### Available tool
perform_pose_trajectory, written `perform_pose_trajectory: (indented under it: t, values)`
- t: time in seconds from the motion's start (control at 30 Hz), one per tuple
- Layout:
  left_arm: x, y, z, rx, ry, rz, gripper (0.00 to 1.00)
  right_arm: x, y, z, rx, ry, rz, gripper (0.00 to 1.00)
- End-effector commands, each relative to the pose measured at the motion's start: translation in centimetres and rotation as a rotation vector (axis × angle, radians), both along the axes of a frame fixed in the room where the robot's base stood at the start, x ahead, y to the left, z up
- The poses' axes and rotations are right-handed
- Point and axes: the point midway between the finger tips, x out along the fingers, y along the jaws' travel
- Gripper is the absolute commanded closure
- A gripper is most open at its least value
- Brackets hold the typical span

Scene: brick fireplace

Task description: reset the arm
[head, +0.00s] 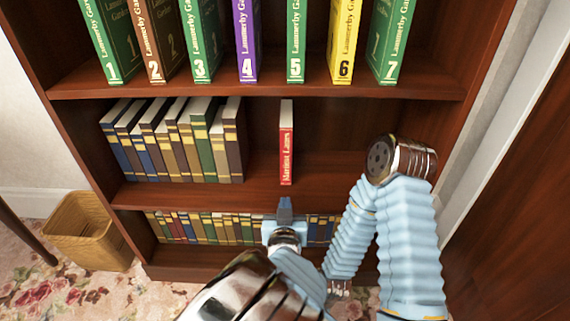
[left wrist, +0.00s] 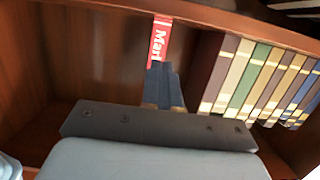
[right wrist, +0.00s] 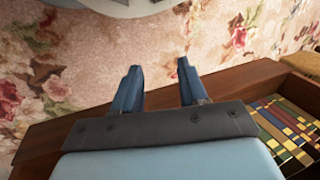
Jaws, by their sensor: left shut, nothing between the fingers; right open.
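My left gripper (head: 284,208) is shut and empty in front of the middle shelf's lower edge. In the left wrist view its closed fingertips (left wrist: 163,75) overlap a thin red book (left wrist: 161,40); whether they touch cannot be told. In the head view that red book (head: 287,145) stands upright on the middle shelf, with clear space around it. My right arm reaches in at the right, its gripper not clearly seen there. In the right wrist view my right gripper (right wrist: 160,80) is open and empty, over the patterned carpet (right wrist: 100,45) and a wooden shelf edge.
The bookcase's middle shelf (head: 340,172) has a row of books (head: 180,140) at left and room at right. Several numbered books stand on the shelf above; small volumes (head: 215,228) fill the bottom one. A wastebasket (head: 85,232) stands on the floor at left.

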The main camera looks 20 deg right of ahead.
Motion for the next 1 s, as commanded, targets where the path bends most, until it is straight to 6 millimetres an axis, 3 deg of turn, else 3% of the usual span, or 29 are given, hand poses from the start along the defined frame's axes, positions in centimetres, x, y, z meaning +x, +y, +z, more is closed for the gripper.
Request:
perform_pose_trajectory:
  t: [0.23, 0.33, 0.47, 0.57, 0.7, 0.8, 1.0]
  values:
    - [0.0, 0.0, 0.0, 0.000, 0.000, 0.000, 1.00, 0.0, 0.1, 0.1, 0.004, 0.003, 0.001, 0.57]
    - [0.7, 1.5, -1.4, 0.019, 0.049, 0.020, 1.00, 0.0, 0.2, 0.4, 0.005, 0.003, 0.002, 0.57]
    - [1.9, 6.1, -6.1, 0.066, 0.210, 0.073, 1.00, -0.1, 0.3, 1.2, 0.006, 0.004, 0.004, 0.57]
    - [1.6, 10.9, -11.0, 0.097, 0.399, 0.119, 1.00, -0.1, 0.4, 2.1, 0.008, 0.005, 0.007, 0.57]
    - [-1.5, 17.4, -17.3, 0.091, 0.698, 0.164, 1.00, -0.2, 0.6, 3.3, 0.010, 0.006, 0.011, 0.57]
    - [-5.0, 20.8, -20.4, 0.047, 0.896, 0.178, 1.00, -0.3, 0.8, 4.2, 0.012, 0.008, 0.013, 0.57]
    - [-11.9, 24.3, -22.7, -0.099, 1.195, 0.164, 1.00, -0.5, 1.1, 5.5, 0.017, 0.009, 0.020, 0.57]
